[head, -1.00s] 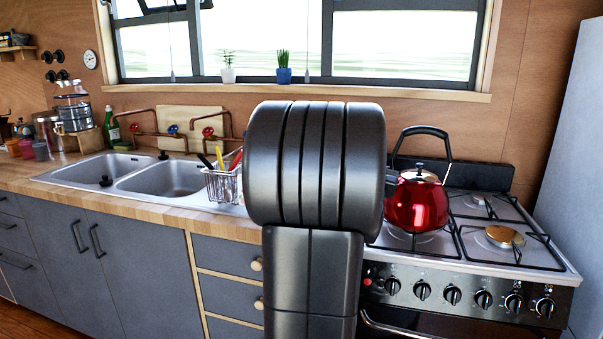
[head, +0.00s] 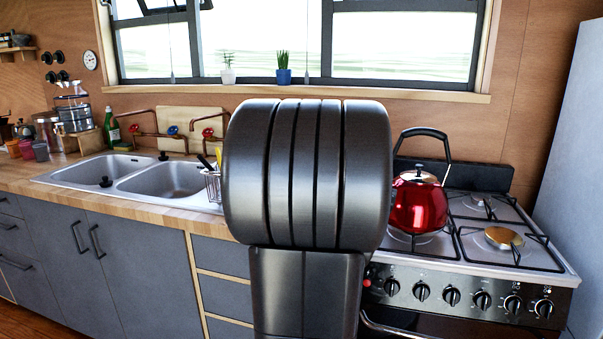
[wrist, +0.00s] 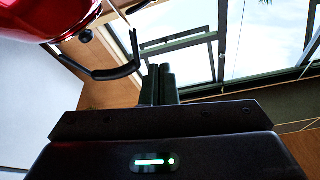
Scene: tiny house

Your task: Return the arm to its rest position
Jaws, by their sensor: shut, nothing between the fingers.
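My arm fills the middle of the head view as a dark grey ribbed link above a column, and it hides my gripper there. In the wrist view my gripper (wrist: 160,84) is shut, its two dark fingers together with nothing between them. It points toward the window and the wooden wall. The red kettle (head: 418,203) stands on the stove to the right of my arm. Part of it shows at the upper left of the wrist view (wrist: 45,18), with its black handle beside the fingers in the picture. I cannot tell the distance between them.
The stove (head: 485,235) is at the right, with a pale fridge-like panel (head: 575,160) beyond it. A double sink (head: 165,185) and a dish rack (head: 213,186) are at the left. Bottles and jars stand farther left. Potted plants (head: 284,72) sit on the sill.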

